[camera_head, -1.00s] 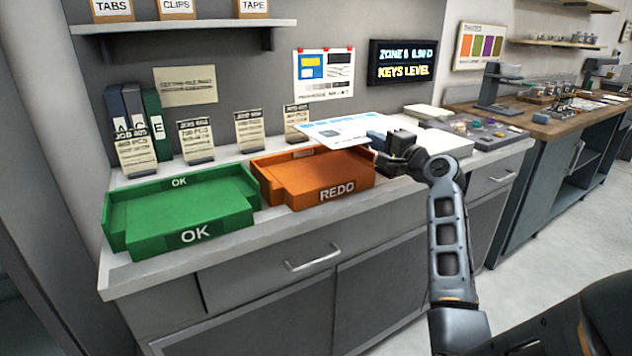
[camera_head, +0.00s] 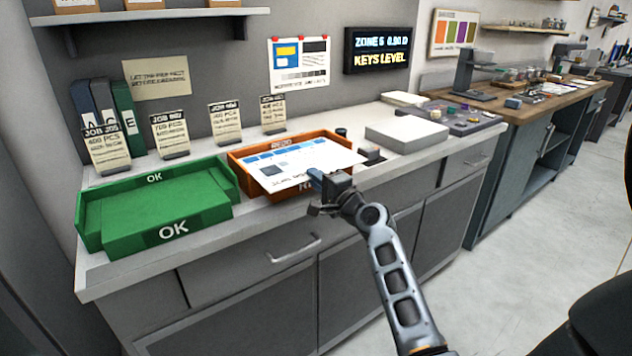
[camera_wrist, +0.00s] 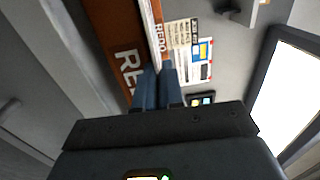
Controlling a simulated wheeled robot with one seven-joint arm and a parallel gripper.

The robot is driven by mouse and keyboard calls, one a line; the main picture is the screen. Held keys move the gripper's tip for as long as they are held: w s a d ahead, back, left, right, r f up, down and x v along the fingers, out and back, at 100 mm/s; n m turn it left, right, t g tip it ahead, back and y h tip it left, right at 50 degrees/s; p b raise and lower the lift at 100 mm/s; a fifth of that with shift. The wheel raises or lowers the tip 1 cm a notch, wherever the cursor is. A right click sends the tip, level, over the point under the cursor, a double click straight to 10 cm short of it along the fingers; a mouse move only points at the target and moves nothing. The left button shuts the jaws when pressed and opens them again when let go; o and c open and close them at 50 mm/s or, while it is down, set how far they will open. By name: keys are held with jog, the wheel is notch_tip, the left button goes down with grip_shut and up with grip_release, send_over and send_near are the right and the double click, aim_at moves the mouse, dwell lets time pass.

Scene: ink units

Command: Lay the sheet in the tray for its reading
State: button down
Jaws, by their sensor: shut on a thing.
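My gripper (camera_head: 318,180) is shut on the near edge of a white printed sheet (camera_head: 292,168) with a row of blue patches. The sheet lies roughly flat over the orange REDO tray (camera_head: 238,170) and hides most of its inside and front wall. Whether it touches the tray is unclear. The green OK tray (camera_head: 165,229) stands to the left and looks empty. In the wrist view, my blue fingers (camera_wrist: 159,82) are pressed close together, beside the orange tray wall (camera_wrist: 108,30), with the sheet seen nearly edge-on as a thin pale strip.
Job cards (camera_head: 225,123) stand behind the trays, with binders (camera_head: 124,115) at left. A white paper stack (camera_head: 407,133) and a grey parts tray (camera_head: 465,121) are to the right. A lit sign (camera_head: 381,50) hangs above. The counter's front edge is near my arm.

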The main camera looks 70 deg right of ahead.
jog(key=shift+f, duration=0.25)
jog(key=c, duration=1.3)
grip_release()
jog(key=shift+o, duration=0.2)
jog(key=shift+r, duration=0.1)
jog(key=r+b+v, duration=0.1)
jog(key=b+v, duration=0.1)
jog(key=v, duration=1)
jog(key=s+a+f+n+g+y, duration=0.15)
jog(key=a+f+n, duration=0.35)
jog(key=a, duration=0.6)
jog(key=s+a+f+n+g+y, duration=0.15)
jog(key=s+a+f+n, duration=0.35)
jog(key=a, duration=0.6)
jog(key=s+a+r+n+t+y, duration=0.1)
jog(key=s+a+r+n+y, duration=0.1)
jog(key=s+a+n, duration=0.3)
jog(key=s+a+r+n+y, duration=0.3)
jog(key=s+a+n, duration=0.3)
jog(key=a+n, duration=0.3)
jog(key=shift+s+a+r+t+y, duration=0.25)
jog(key=shift+a+t+y, duration=0.2)
jog(key=shift+y, duration=0.35)
